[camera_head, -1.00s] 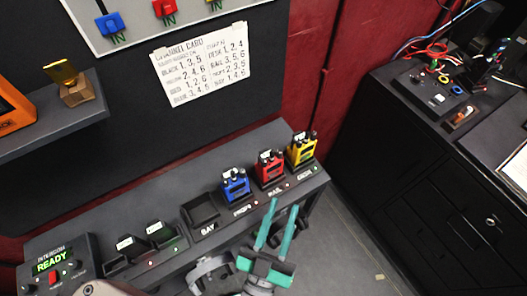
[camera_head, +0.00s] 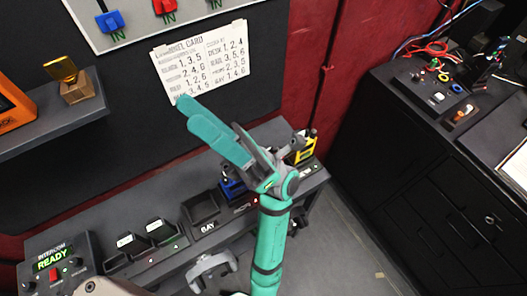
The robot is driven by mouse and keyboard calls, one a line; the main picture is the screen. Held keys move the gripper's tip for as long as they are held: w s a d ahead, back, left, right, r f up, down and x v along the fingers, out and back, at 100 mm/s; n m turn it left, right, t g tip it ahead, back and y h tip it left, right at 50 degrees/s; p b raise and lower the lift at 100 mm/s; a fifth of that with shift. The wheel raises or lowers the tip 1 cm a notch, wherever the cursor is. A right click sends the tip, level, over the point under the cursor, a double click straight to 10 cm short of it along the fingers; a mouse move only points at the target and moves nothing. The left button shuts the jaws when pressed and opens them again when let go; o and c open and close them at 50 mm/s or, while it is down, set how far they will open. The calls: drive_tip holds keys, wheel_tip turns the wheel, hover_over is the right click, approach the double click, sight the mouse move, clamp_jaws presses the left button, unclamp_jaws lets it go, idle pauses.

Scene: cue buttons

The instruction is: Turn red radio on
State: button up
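The red radio does not show now; my gripper and arm cover the spot between the blue radio and the yellow radio where it stood. The blue radio (camera_head: 232,188) is partly covered by my arm, and the yellow radio (camera_head: 304,150) shows behind my wrist. My gripper (camera_head: 192,112) is raised above the radio shelf, its teal fingers pointing up and left, in front of the lower part of the channel card (camera_head: 200,62). The fingers overlap in this view, so their gap is unclear. No object shows between them.
An intercom box (camera_head: 55,262) reads READY. A wall board (camera_head: 135,12) carries blue and red switches. A black cabinet (camera_head: 400,150) stands at right.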

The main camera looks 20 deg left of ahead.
drive_tip(key=s+a+f+n+t+h, duration=0.4)
drive_tip(key=a+f+n+h, duration=0.35)
drive_tip(key=n+h, duration=0.65)
drive_tip(key=w+d+f+m+t+h, duration=0.1)
drive_tip(key=w+d+f+t+h, duration=0.2)
drive_tip(key=w+d+t+h, duration=0.35)
drive_tip(key=w+d+f+m+t+h, duration=0.15)
drive_tip(key=w+d+t+h, duration=0.25)
drive_tip(key=w+d+h, duration=0.4)
drive_tip(key=shift+n+y, duration=0.35)
drive_tip(key=shift+y, duration=0.4)
drive_tip(key=f, duration=0.3)
drive_tip(key=a+f, duration=0.1)
drive_tip(key=f, duration=0.3)
drive_tip(key=a+f, duration=0.1)
drive_tip(key=f, duration=0.3)
drive_tip(key=shift+w, duration=0.15)
drive_tip(key=shift+a, duration=0.1)
clamp_jaws()
